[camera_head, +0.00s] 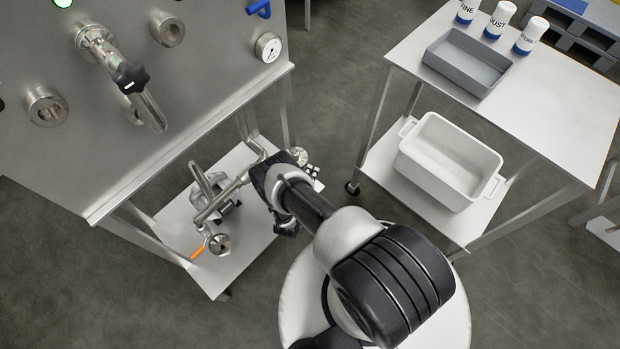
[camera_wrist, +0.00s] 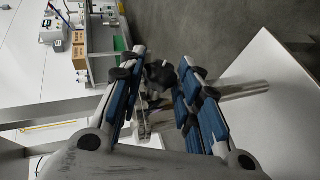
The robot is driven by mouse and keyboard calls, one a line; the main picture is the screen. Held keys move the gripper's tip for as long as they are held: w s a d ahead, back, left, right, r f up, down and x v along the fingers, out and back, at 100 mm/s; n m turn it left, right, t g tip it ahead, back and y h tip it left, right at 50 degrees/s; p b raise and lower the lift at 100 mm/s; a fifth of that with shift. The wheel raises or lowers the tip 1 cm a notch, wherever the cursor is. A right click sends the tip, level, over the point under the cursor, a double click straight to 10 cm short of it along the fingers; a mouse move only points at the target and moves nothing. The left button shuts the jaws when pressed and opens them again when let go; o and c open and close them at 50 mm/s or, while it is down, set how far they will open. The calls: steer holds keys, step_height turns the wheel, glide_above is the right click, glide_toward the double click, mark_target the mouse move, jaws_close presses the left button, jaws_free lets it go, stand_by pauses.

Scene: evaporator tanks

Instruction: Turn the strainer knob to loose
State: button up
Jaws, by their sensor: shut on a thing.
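In the wrist view, the two blue-padded fingers of my gripper (camera_wrist: 160,66) stand on either side of a dark knob (camera_wrist: 160,76) and are shut on it. A shiny steel cylinder (camera_wrist: 245,90) extends to the right of the fingers. In the head view, my arm reaches down to the steel pipe assembly (camera_head: 207,207) on the low shelf. My fingers and the held knob are mostly hidden behind the arm there. I cannot read the knob's turn position.
The steel panel (camera_head: 190,110) carries a separate black star knob (camera_head: 130,76), steel ports and a gauge (camera_head: 268,47). An orange handle (camera_head: 197,253) lies near the low shelf's (camera_head: 255,240) front left. A table (camera_head: 560,110) at right bears a grey tray (camera_head: 467,63) above a white bin (camera_head: 447,160).

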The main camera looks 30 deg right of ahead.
steer(key=shift+w, duration=0.1)
stand_by(0.5)
steer(key=o, duration=1.1)
steer(key=shift+c, duration=0.2)
steer(key=v, duration=1.2)
steer(key=shift+f, duration=0.3)
steer(key=shift+a, duration=0.1)
